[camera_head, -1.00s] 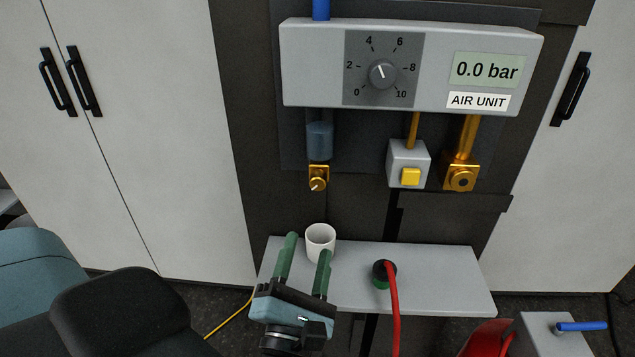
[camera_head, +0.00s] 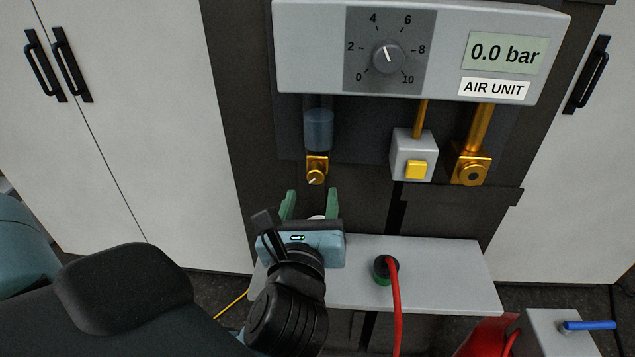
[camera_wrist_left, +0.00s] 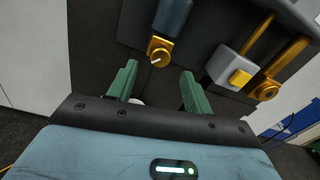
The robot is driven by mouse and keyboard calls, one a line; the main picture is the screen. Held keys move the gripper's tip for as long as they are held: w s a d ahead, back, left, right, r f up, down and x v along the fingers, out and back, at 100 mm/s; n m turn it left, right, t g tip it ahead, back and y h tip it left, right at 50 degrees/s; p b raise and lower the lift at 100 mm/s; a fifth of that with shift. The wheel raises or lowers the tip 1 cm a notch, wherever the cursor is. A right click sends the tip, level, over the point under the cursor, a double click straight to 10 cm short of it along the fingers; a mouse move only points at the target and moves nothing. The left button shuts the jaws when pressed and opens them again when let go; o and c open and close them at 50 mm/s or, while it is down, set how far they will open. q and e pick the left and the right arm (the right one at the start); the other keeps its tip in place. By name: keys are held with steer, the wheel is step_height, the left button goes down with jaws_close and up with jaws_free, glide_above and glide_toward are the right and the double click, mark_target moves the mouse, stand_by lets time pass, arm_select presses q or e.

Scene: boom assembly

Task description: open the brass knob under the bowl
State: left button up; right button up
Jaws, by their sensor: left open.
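The brass knob (camera_head: 316,177) sits under the bluish clear bowl (camera_head: 318,129) on the air unit, with a pale mark on its face. In the left wrist view the knob (camera_wrist_left: 160,52) shows ahead of and between the green fingers, apart from them. The bowl (camera_wrist_left: 173,16) is above it. My left gripper (camera_head: 309,203) is open and empty, just below the knob in the head view. It also shows in the left wrist view (camera_wrist_left: 158,86). My right gripper is not in view.
A white cup (camera_head: 316,217) is mostly hidden behind my left gripper. The grey shelf (camera_head: 450,280) carries a red hose with a dark green-based fitting (camera_head: 386,268). A grey box with a yellow button (camera_head: 415,169) and a brass fitting (camera_head: 471,170) hang right of the knob.

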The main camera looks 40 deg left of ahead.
mark_target(315, 179)
arm_select(q)
steer(key=x, duration=0.4)
steer(key=shift+b, duration=0.4)
steer(key=shift+x, duration=0.8)
